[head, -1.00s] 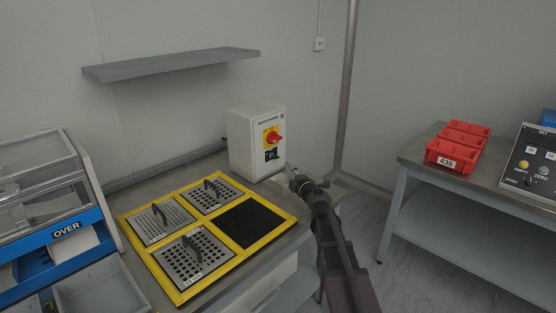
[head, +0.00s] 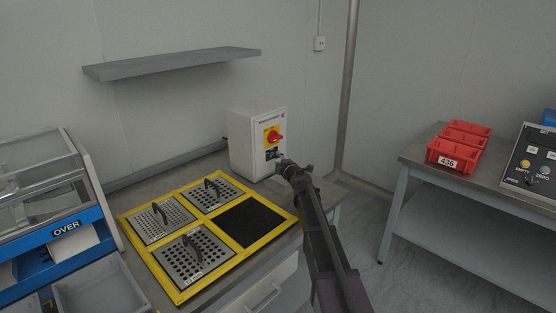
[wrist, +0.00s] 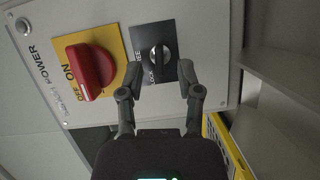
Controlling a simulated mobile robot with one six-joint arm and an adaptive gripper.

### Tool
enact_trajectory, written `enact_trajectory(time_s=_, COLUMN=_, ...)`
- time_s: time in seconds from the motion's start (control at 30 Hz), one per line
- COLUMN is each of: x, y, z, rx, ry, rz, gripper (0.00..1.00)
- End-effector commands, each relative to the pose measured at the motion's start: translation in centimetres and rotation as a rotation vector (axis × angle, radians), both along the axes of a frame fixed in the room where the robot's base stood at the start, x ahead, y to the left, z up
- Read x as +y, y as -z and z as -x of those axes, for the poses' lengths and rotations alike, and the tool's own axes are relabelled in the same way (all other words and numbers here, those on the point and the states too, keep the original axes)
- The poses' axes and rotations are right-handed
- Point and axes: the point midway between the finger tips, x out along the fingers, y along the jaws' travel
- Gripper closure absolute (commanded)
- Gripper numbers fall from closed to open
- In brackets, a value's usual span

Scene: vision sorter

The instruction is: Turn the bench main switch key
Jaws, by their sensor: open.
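The bench main switch box (head: 247,143) is a white cabinet at the back of the bench. Its red rotary knob (wrist: 90,70) sits on a yellow plate marked ON and OFF. Beside it, the small metal key (wrist: 159,56) sits in a lock on a black plate (wrist: 150,37); the plate's lettering is partly covered. In the head view, the black plate (head: 271,153) lies below the red knob. My gripper (wrist: 160,68) is open, with its fingertips either side of the key in the wrist view. Contact cannot be told. In the head view, my gripper (head: 281,160) is right at the box front.
A yellow frame (head: 172,290) with perforated plates and a black pad lies on the bench in front of the box. A grey shelf (head: 175,64) hangs above. Red bins (head: 452,156) stand on a separate bench at right.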

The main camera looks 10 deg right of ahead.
Motion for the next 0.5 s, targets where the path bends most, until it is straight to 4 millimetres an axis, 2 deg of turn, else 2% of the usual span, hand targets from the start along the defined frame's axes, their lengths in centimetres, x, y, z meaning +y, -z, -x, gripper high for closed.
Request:
enact_trajectory(time_s=0.03, x=0.12, y=0.04, z=-0.66, rx=0.000, ry=0.000, rz=0.000, gripper=0.54)
enact_trajectory(time_s=0.17, x=0.31, y=0.07, z=-1.29, rx=0.000, ry=0.000, rz=0.000, gripper=0.54)
enact_trajectory(time_s=0.5, x=0.31, y=0.06, z=-1.47, rx=0.000, ry=0.000, rz=0.000, gripper=0.54)
